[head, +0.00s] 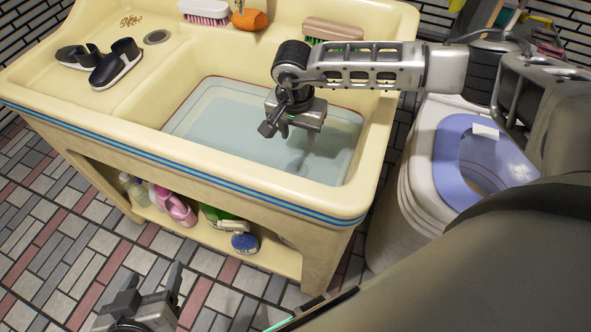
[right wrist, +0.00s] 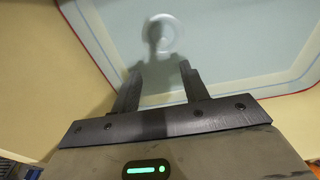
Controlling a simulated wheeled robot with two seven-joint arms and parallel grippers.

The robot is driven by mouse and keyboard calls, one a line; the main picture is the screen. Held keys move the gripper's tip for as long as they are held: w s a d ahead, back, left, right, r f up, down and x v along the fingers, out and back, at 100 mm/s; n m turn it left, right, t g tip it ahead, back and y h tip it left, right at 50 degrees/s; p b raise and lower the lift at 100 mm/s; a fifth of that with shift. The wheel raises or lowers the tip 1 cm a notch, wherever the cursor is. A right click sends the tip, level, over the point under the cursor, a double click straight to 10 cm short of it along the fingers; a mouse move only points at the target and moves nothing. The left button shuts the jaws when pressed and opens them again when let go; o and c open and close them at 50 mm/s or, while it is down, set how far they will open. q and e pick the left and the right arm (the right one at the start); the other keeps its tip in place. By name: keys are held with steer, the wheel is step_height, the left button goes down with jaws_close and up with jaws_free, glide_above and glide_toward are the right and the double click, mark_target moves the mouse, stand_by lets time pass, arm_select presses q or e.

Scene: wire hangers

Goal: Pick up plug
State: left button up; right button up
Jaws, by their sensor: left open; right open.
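A pale round shape, seemingly the plug at the sink bottom, shows under the water (head: 215,120) in the right wrist view (right wrist: 165,28). A dark shadow partly covers it. I cannot make it out in the head view, where my right arm is in front. My right gripper (head: 277,130) is above the basin, open and empty, its fingers pointing down. In the right wrist view its fingertips (right wrist: 161,68) are apart, with the round shape beyond them. My left gripper (head: 152,280) is open and empty, low over the tiled floor in front of the sink.
The cream sink (head: 110,135) has raised rims around the basin. Dark shoes (head: 115,65) and a drain (head: 157,37) are on its left ledge. Brushes (head: 205,10) and an orange sponge (head: 250,19) are at the back. Bottles (head: 175,205) stand below.

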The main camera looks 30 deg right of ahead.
glide_above(297, 162)
steer(key=s, duration=0.1)
step_height(297, 162, down, 6)
steer(key=shift+w+a+f+b, duration=0.1)
steer(key=shift+w+f+b, duration=0.1)
steer(key=shift+f, duration=1.15)
steer(key=shift+w+a+f+b, duration=0.1)
steer(key=shift+w+f, duration=0.1)
steer(key=shift+f, duration=1.1)
steer(key=shift+d, duration=0.1)
jaws_close()
